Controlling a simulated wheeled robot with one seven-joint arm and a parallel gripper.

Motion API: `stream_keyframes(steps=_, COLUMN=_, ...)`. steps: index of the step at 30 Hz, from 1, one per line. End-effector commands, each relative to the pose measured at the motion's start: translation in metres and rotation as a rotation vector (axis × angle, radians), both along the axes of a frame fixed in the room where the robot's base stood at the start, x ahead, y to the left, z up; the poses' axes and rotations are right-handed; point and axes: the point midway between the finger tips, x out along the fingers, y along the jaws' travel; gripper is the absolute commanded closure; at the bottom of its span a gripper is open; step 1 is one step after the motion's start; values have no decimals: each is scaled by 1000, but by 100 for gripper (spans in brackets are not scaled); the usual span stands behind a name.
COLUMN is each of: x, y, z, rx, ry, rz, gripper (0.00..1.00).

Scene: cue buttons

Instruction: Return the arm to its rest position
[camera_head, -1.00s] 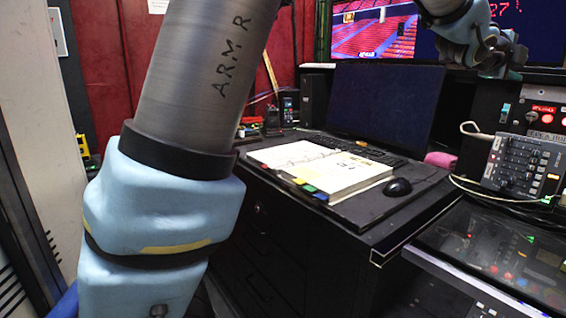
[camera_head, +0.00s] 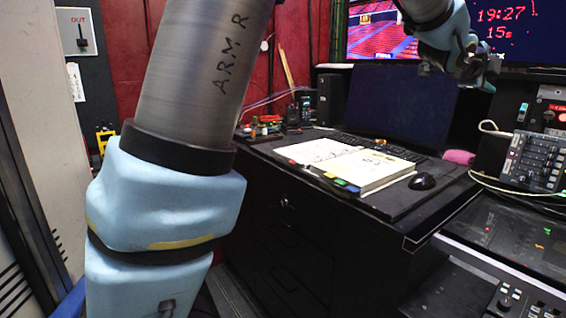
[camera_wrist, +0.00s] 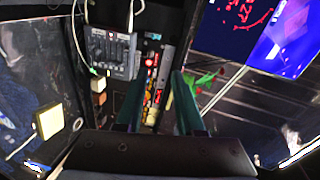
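My arm, marked "ARM R", rises through the left and middle of the head view. In the wrist view my gripper (camera_wrist: 158,100) shows two dark green fingers set apart with a clear gap. Nothing is seen held between them. A panel with small lit red and orange buttons shows beyond the gap, apart from the fingers.
A black desk (camera_head: 400,225) holds an open book (camera_head: 365,170), a mouse (camera_head: 422,181) and a dark monitor (camera_head: 400,100). A grey control box (camera_head: 535,160) with cables stands at right. A pale lit square button (camera_wrist: 50,121) shows in the wrist view. A grey cabinet edges the left.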

Motion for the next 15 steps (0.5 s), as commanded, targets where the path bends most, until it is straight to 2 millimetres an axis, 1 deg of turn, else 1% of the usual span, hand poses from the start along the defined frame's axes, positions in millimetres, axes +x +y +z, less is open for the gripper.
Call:
stream_keyframes(steps=1, x=8, y=9, z=-5, rx=2, ry=24, rz=25, gripper=63)
stream_keyframes(steps=5, x=29, y=37, z=-23, rx=9, ry=109, rz=102, gripper=63)
stream_keyframes(steps=8, x=47, y=65, z=-41, rx=13, ry=188, rz=177, gripper=63)
stream_keyframes(steps=11, x=66, y=102, z=-63, rx=11, ry=290, rz=277, gripper=63)
stream_keyframes(steps=14, x=87, y=156, z=-93, rx=3, ry=429, rz=420, gripper=63)
stream_keyframes(steps=15, x=93, y=180, z=-107, rx=-6, ry=492, rz=486, gripper=63)
